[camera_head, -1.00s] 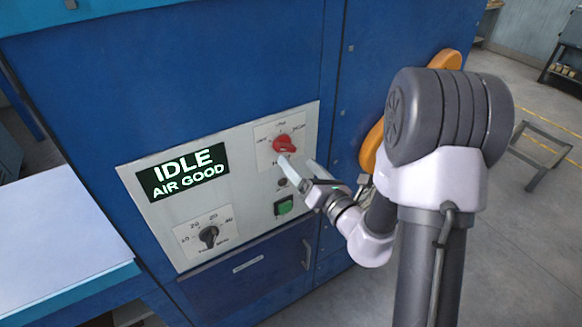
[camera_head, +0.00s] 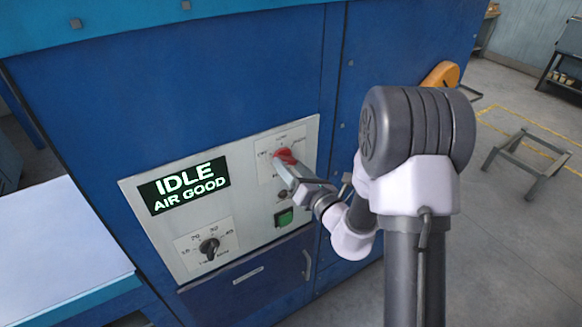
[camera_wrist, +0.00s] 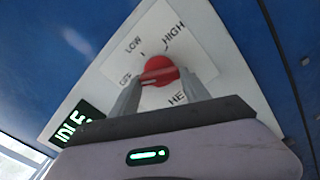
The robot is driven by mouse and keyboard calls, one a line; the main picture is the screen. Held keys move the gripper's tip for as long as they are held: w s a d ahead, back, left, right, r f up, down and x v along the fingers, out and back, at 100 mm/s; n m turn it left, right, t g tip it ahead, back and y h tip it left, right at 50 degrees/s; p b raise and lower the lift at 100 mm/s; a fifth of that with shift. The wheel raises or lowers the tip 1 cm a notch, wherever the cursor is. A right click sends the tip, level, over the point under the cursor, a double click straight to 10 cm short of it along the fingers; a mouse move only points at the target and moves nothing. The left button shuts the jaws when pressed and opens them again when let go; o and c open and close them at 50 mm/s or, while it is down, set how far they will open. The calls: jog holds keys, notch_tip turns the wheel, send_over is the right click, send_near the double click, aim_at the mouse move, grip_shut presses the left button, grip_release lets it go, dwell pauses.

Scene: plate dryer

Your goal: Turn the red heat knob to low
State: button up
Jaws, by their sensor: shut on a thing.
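The red heat knob (camera_head: 285,155) sits on a white label plate at the upper right of the control panel. In the wrist view the knob (camera_wrist: 158,70) is at the centre, with OFF to its left, LOW at upper left and HIGH at upper right. The fingers hide part of the knob's lower side.
The grey panel (camera_head: 250,248) on the blue machine also bears a lit display (camera_head: 185,187) reading IDLE, AIR GOOD, a black timer knob (camera_head: 209,247) and a green button (camera_head: 284,217). A drawer handle (camera_head: 308,264) is below. A pale table (camera_head: 60,240) stands at left.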

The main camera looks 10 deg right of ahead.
jog(key=m+p, duration=0.1)
jog(key=m, duration=0.1)
jog(key=m+p, duration=0.1)
jog(key=p, duration=0.1)
jog(key=m+p, duration=0.2)
jog(key=shift+a+r+m, duration=0.1)
jog(key=shift+r+m, duration=0.15)
jog(key=shift+m, duration=0.05)
jog(key=m+p, duration=0.3)
jog(key=shift+m+p, duration=0.85)
jog(key=shift+m, duration=0.55)
jog(key=shift+f+m, duration=0.1)
jog(key=shift+m, duration=0.2)
jog(key=o, duration=1.4)
